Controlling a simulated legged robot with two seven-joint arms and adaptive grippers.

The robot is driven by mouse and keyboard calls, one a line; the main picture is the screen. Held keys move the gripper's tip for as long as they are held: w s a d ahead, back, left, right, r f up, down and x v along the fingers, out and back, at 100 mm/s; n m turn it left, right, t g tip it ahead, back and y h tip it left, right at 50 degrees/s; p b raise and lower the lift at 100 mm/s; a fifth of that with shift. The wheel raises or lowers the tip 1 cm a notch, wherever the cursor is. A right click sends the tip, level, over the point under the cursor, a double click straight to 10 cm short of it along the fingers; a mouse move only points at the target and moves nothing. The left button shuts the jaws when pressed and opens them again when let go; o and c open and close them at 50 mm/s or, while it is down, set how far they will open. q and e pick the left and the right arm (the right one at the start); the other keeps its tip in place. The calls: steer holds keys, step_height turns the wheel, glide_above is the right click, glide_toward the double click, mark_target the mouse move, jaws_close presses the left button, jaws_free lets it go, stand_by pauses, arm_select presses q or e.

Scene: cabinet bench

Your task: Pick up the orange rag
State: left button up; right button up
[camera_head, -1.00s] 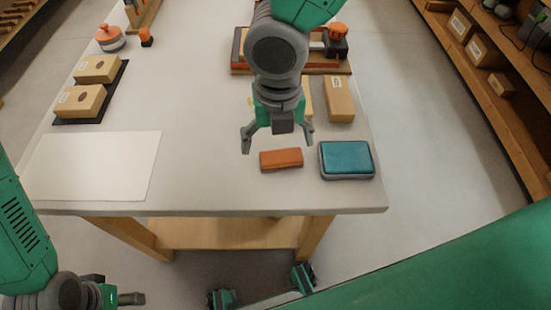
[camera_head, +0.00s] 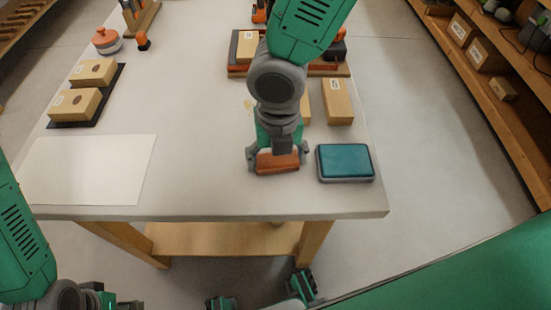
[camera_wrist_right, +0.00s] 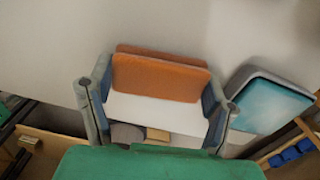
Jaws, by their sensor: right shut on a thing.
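The orange rag (camera_head: 277,162) is a small folded block near the front of the table, left of the teal case. My right gripper (camera_head: 278,160) is down at the rag, with a finger at each end of it. In the right wrist view the rag (camera_wrist_right: 160,75) lies between the two fingers of my right gripper (camera_wrist_right: 158,88), which is shut on it. I cannot tell whether the rag is clear of the tabletop. My left gripper (camera_head: 118,303) is at the bottom left edge, low beside the table, mostly cut off.
The teal case (camera_head: 345,162) stands just right of the rag and also shows in the right wrist view (camera_wrist_right: 268,100). A white sheet (camera_head: 88,170) lies at the table's left front. Boxes (camera_head: 338,101) stand behind. The table middle is clear.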

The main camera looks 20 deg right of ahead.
mark_target(278, 158)
steer(key=shift+d, duration=0.2)
steer(key=shift+d+r, duration=0.1)
steer(key=shift+r, duration=0.2)
steer(key=r+p, duration=0.1)
steer(key=r, duration=0.2)
steer(key=r+p, duration=0.1)
steer(key=r, duration=0.2)
steer(key=r+p, duration=0.1)
steer(key=r, duration=0.1)
steer(key=shift+a+r, duration=0.4)
steer(key=shift+d+r, duration=0.15)
steer(key=shift+r, duration=0.15)
steer(key=shift+d, duration=0.1)
steer(key=shift+o, duration=0.6)
steer(key=shift+c, duration=0.6)
